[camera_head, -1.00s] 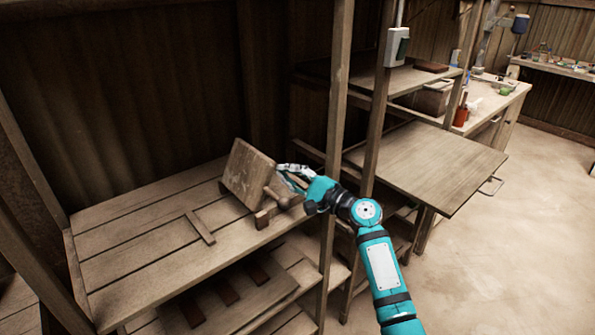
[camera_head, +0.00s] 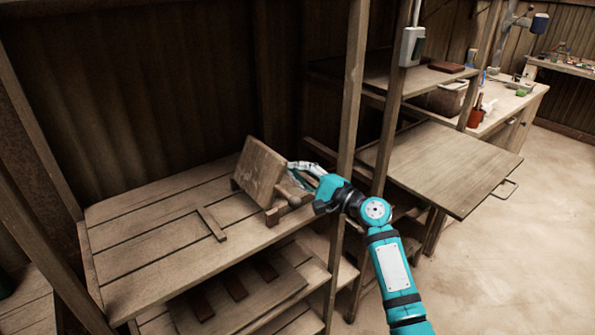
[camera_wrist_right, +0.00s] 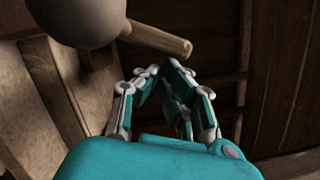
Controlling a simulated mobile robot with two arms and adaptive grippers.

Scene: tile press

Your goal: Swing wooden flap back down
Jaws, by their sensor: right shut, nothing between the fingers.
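The wooden flap (camera_head: 260,172) is a thick square board standing tilted up on the slatted shelf. A wooden piece with a rounded knob (camera_head: 294,200) sits at its lower right side. My right gripper (camera_head: 294,168) is shut and empty, close to the flap's right side; I cannot tell whether it touches. In the right wrist view, a large round wooden ball (camera_wrist_right: 75,18) and a wooden rod (camera_wrist_right: 158,38) lie just beyond my right gripper (camera_wrist_right: 160,72). My left gripper is not in view.
The slatted shelf (camera_head: 150,235) is mostly bare, with a thin wooden strip (camera_head: 211,224) on it. A wooden tabletop (camera_head: 440,165) lies to the right. The floor at right is clear.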

